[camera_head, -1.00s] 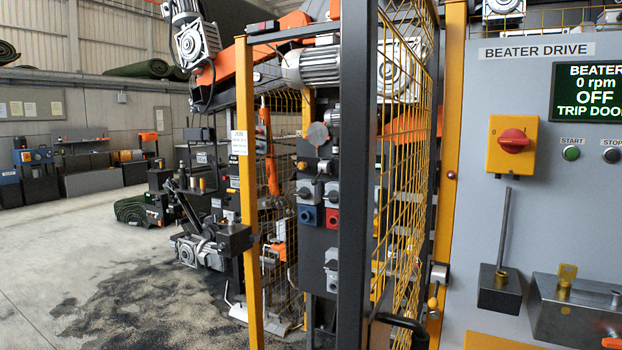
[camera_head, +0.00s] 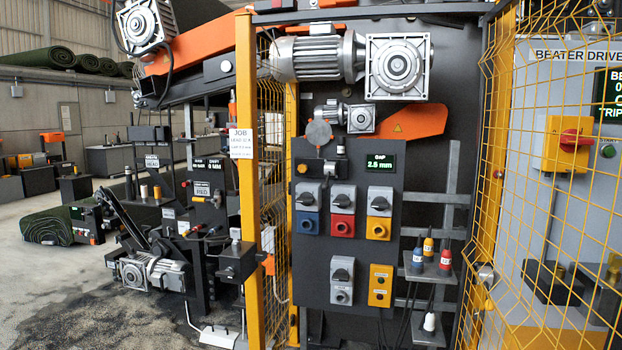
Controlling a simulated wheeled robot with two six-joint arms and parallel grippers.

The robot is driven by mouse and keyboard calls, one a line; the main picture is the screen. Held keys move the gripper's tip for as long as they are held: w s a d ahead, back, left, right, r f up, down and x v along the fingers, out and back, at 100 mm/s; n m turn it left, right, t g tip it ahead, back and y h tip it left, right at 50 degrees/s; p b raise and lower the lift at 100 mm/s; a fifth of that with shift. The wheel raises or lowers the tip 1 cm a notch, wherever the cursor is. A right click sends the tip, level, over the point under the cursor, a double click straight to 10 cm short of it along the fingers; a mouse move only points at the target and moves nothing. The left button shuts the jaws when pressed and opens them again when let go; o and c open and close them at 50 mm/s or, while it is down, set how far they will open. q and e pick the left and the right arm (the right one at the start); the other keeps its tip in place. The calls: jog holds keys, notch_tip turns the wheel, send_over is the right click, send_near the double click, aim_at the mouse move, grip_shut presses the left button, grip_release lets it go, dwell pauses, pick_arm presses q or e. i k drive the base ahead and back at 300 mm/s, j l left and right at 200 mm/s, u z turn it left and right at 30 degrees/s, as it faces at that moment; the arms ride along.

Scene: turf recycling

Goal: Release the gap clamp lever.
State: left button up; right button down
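A dark control panel (camera_head: 310,262) faces me behind an open frame with a yellow post. A small display (camera_head: 380,163) at its upper right reads GAP 2.5 mm. Left of the display is a small dark block with a cylinder and round knobs (camera_head: 322,168), below a round grey disc (camera_head: 319,133) and a small geared motor (camera_head: 350,117). It may be the gap clamp, but I cannot make out a clear lever or its position. Neither of my grippers is in view.
A yellow post (camera_head: 247,200) with a job card stands left of the panel. A yellow mesh guard (camera_head: 530,190) stands at right, before the beater drive cabinet (camera_head: 609,85). Blue, red and yellow switches sit on the panel. Free floor (camera_head: 35,290) lies at left.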

aim_at(325, 185)
jog(key=i+j+z, duration=0.1)
jog(key=i+j, duration=0.2)
jog(key=i, duration=0.25)
jog(key=i+j, duration=0.35)
jog(key=i, duration=0.15)
jog(key=i+j+z, duration=0.15)
jog(key=i+j, duration=0.2)
jog(key=i, duration=0.15)
